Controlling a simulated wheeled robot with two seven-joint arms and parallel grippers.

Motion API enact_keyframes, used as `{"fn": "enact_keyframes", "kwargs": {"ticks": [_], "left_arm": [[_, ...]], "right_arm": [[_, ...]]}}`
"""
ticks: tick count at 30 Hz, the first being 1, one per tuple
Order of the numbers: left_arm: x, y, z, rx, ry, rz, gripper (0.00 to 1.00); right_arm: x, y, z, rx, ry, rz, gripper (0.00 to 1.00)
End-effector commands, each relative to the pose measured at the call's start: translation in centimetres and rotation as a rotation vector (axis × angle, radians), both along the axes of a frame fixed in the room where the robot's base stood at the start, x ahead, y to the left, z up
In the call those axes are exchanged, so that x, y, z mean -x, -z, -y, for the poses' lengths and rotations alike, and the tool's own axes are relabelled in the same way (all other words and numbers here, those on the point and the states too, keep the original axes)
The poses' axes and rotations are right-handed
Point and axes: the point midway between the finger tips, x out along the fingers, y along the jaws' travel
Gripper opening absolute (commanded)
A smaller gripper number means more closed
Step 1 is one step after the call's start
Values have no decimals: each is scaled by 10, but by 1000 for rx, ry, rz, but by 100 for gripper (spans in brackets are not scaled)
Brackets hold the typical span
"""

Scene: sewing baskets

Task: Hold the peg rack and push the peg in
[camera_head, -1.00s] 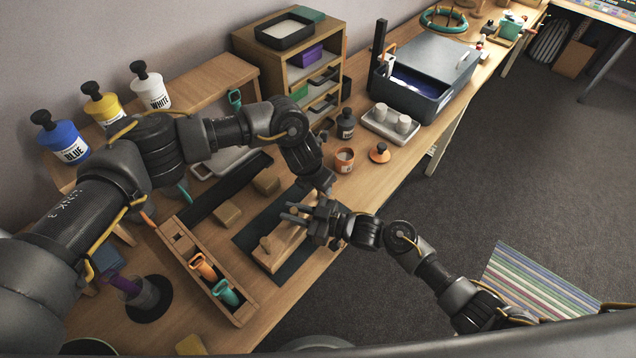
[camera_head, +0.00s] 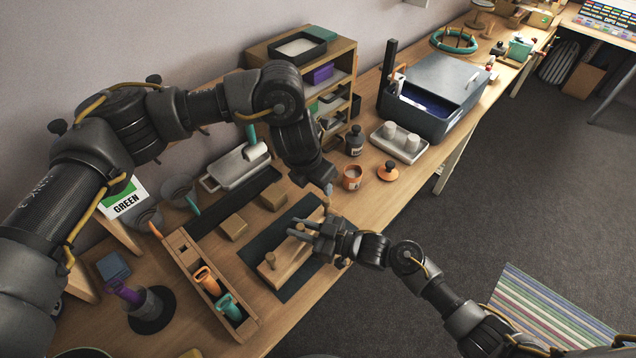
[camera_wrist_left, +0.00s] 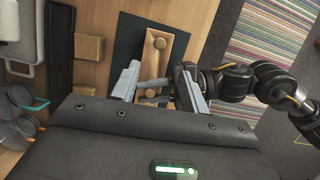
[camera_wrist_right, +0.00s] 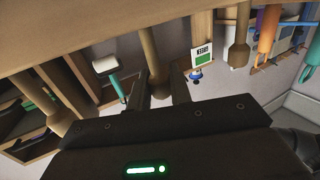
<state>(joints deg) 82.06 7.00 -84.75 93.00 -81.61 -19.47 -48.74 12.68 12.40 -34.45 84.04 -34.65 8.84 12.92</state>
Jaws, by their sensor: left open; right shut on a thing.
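The wooden peg rack (camera_head: 284,263) lies on a dark mat (camera_head: 297,291) near the table's front edge. A round-topped peg (camera_head: 270,259) stands at its near end. In the right wrist view the rack (camera_wrist_right: 110,22) runs along the top, with pegs at left (camera_wrist_right: 38,90) and right (camera_wrist_right: 238,45). My right gripper (camera_head: 312,231) reaches in from the right, shut on the middle peg (camera_wrist_right: 157,55). My left gripper (camera_wrist_left: 157,78) is open and empty above the rack, fingers apart. It partly hides the rack's far end.
A wooden tray (camera_head: 186,246) with orange and teal tools stands left of the mat. Two wooden blocks (camera_head: 233,227) lie behind it. Bare tabletop lies between jar and front edge.

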Motion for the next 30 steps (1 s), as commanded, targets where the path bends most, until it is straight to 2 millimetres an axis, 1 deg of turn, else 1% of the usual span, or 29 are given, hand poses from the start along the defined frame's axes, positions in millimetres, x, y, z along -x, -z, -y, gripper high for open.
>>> {"fn": "enact_keyframes", "kwargs": {"ticks": [8, 11, 24, 30], "left_arm": [[0, 0, 0, 0, 0, 0, 45], [-1, -6, 0, 1, 0, 1, 45], [-1, -53, 0, -1, 1, 3, 45], [-1, -67, 0, 0, 1, 2, 45]], "right_arm": [[0, 0, 0, 0, 0, 0, 1], [0, 0, 0, -1, 0, 0, 1], [0, 0, 0, 0, 0, 0, 1], [0, 0, 0, 0, 0, 0, 1]]}}
